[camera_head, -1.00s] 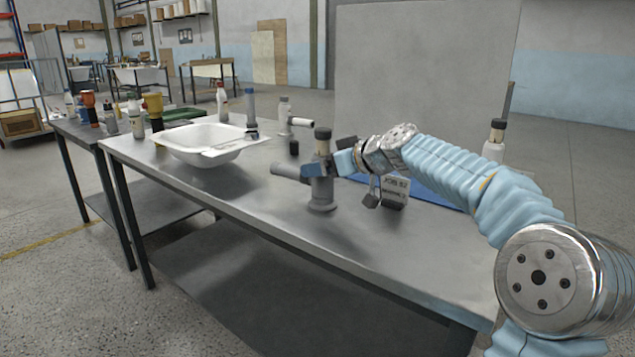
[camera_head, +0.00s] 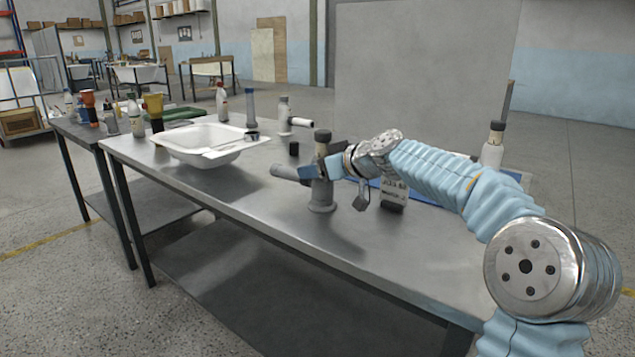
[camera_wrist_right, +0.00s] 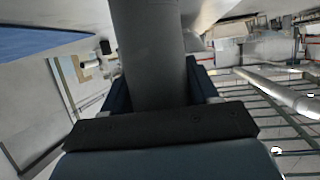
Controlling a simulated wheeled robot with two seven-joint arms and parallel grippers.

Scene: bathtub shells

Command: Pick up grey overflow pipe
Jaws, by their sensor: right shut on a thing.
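The grey overflow pipe (camera_head: 321,190) stands upright on the steel table, with a side branch pointing left, a wide base and a dark cap on top. My right gripper (camera_head: 320,170) reaches it from the right and is shut around its upright tube, below the cap. In the right wrist view, the grey tube (camera_wrist_right: 148,50) fills the space between the two blue fingers. The pipe's base looks to be on or very close to the tabletop; I cannot tell for sure. My left gripper is not in view.
A white basin (camera_head: 205,150) sits on the steel table (camera_head: 255,215) to the left. A white pipe fitting (camera_head: 285,115) and a small black cylinder (camera_head: 294,149) stand behind the pipe. A white bottle (camera_head: 493,148) is at the right. The table's front is clear.

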